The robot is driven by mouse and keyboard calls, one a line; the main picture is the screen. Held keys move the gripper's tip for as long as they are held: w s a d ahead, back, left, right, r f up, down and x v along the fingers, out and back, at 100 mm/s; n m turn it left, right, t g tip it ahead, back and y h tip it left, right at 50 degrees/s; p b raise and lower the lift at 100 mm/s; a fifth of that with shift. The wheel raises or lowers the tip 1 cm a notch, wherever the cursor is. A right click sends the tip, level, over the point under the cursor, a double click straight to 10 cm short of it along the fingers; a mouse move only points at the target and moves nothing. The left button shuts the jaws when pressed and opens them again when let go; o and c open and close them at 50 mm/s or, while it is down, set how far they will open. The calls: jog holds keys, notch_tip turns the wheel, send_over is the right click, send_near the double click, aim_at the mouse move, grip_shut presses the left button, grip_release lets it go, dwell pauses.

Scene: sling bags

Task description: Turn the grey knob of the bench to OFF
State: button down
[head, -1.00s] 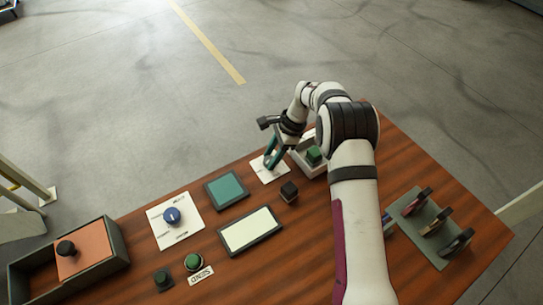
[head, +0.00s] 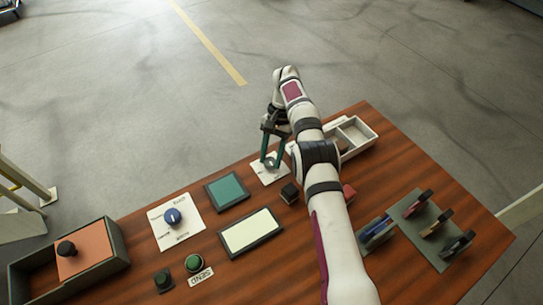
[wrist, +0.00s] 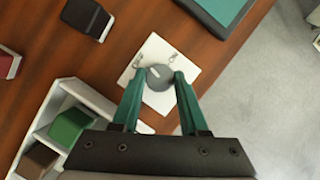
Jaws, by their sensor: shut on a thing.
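The grey knob (wrist: 159,77) sits on a white label plate (wrist: 187,55) on the wooden bench. In the wrist view a pale pointer mark shows on it, partly beside the left fingertip. My gripper (wrist: 156,80) has its two green fingers shut on the knob, one on each side. In the head view my gripper (head: 270,162) reaches down to the plate (head: 262,178), and the fingers mostly hide the knob. Small markings on the plate are too blurred to read.
A white divided tray (head: 357,138) with blocks, including a green block (wrist: 69,127), stands close beside. A dark block (head: 289,192) and a teal pad (head: 226,191) are near. A blue knob (head: 173,216) is farther left. A rack (head: 412,203) stands at right.

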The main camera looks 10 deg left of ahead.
aim_at(274, 160)
jog(key=shift+n, duration=0.6)
dwell(0.3)
jog(key=shift+c, duration=2.1)
grip_release()
jog(key=r, duration=0.4)
jog(key=shift+d+r, duration=0.4)
jog(key=s+d+r, duration=0.1)
jog(key=d+r, duration=0.5)
jog(key=d, duration=0.4)
jog(key=shift+d, duration=0.4)
jog(key=shift+s+r, duration=0.1)
